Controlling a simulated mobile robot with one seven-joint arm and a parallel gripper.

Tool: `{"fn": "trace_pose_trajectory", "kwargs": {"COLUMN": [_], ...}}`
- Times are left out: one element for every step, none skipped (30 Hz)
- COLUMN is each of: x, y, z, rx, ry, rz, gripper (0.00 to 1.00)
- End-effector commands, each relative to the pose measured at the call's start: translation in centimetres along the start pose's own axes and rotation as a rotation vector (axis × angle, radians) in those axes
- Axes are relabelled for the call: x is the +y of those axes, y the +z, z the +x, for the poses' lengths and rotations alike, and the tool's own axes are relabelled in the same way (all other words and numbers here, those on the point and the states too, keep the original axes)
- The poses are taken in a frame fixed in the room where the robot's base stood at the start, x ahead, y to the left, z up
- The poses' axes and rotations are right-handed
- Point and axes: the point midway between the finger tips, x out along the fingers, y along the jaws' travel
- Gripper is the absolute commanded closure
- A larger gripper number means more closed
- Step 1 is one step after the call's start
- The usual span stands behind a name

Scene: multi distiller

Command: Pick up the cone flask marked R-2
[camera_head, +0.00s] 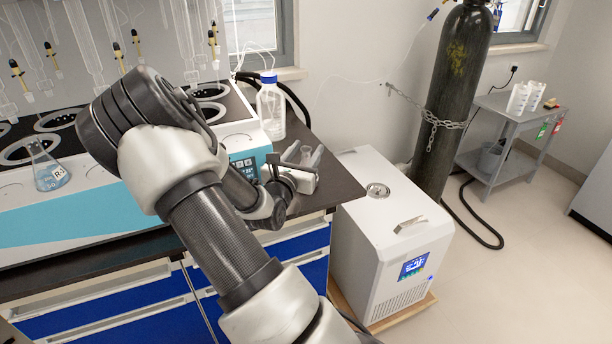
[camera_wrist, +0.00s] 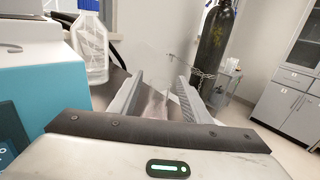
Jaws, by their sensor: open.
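A clear cone flask (camera_head: 50,172) with blue liquid stands on the white and teal distiller at the left in the head view. My gripper (camera_head: 304,154) is open near the right end of the bench, to the right of the distiller's control screen. In the wrist view, the two fingers of my gripper (camera_wrist: 160,78) point ahead and stand apart. A faint clear glass shape (camera_wrist: 154,103) shows between them; it may be a flask. No label on it can be read, and the gripper body hides its lower part.
A clear bottle with a blue cap (camera_head: 271,108) stands behind my gripper; it is at the left in the wrist view (camera_wrist: 89,48). A white chiller box (camera_head: 385,240) stands on the floor right of the bench (camera_head: 335,185). A chained dark gas cylinder (camera_head: 450,100) is beyond it.

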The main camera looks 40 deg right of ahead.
Motion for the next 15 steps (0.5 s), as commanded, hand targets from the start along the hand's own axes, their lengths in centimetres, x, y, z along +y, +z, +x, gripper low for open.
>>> {"fn": "trace_pose_trajectory", "kwargs": {"x": [0.0, 0.0, 0.0, 0.0, 0.0, 0.0, 0.0, 0.0, 0.0, 0.0, 0.0, 0.0, 0.0, 0.0, 0.0], "y": [0.01, 0.02, 0.02, 0.02, 0.02, 0.02, 0.01, 0.01, 0.01, 0.01, 0.01, 0.01, 0.01, 0.0, 0.0], "z": [0.02, 0.01, 0.0, -0.01, -0.02, -0.02, -0.02, -0.03, -0.03, -0.04, -0.04, -0.04, -0.04, -0.05, -0.05], "rx": [0.0, 0.0, 0.0, 0.0, 0.0, 0.0, 0.0, 0.0, 0.0, 0.0, 0.0, 0.0, 0.0, 0.0, 0.0], "ry": [0.0, 0.0, 0.0, 0.0, 0.0, 0.0, 0.0, 0.0, 0.0, 0.0, 0.0, 0.0, 0.0, 0.0, 0.0], "rz": [0.0, 0.0, 0.0, 0.0, 0.0, 0.0, 0.0, 0.0, 0.0, 0.0, 0.0, 0.0, 0.0, 0.0, 0.0], "gripper": [0.56, 0.56, 0.56, 0.56, 0.56, 0.63, 0.68, 0.73, 0.8, 0.85, 0.9, 0.97, 1.0, 1.0, 1.0]}}
